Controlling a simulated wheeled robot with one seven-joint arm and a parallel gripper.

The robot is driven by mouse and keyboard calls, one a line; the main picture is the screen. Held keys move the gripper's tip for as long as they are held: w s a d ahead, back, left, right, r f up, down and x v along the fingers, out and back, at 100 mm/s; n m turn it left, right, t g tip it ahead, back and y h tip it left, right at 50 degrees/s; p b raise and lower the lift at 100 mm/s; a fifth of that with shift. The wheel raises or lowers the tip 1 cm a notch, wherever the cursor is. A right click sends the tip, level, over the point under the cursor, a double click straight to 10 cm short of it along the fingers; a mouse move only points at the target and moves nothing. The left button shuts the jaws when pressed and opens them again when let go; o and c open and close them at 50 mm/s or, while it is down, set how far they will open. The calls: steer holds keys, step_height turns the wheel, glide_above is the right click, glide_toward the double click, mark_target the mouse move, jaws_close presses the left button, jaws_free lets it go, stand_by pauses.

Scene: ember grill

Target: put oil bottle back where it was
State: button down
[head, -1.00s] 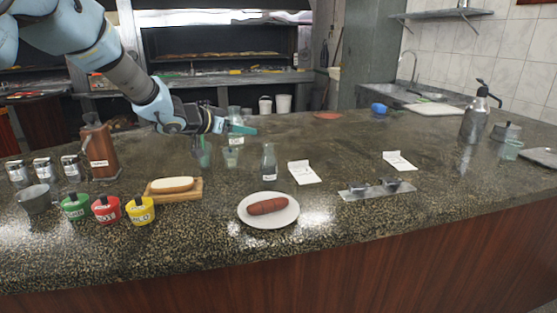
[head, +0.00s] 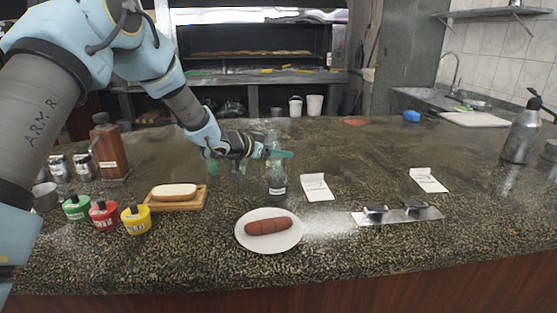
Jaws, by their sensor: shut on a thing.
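My gripper (head: 278,154) is over the middle of the counter, shut on a clear glass bottle, taken to be the oil bottle (head: 273,134). Its upper part shows above the fingers; its lower part is hard to separate from what is behind and below. A similar clear bottle (head: 277,184) with a white label stands on the counter directly below the gripper in the picture. I cannot tell whether the two touch. The labels are too small to read.
A plate (head: 247,242) with a sausage stands in front, with a bun board (head: 194,205) to its left. Sauce pots (head: 104,213) stand at the left. A white card (head: 316,188) and a metal holder (head: 390,218) lie to the right.

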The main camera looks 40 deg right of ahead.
steer(key=shift+f, duration=1.4)
steer(key=shift+f, duration=0.1)
steer(key=shift+c, duration=0.6)
jaws_free()
steer(key=shift+a, duration=0.1)
steer(key=b+v, duration=0.2)
steer(key=v, duration=1)
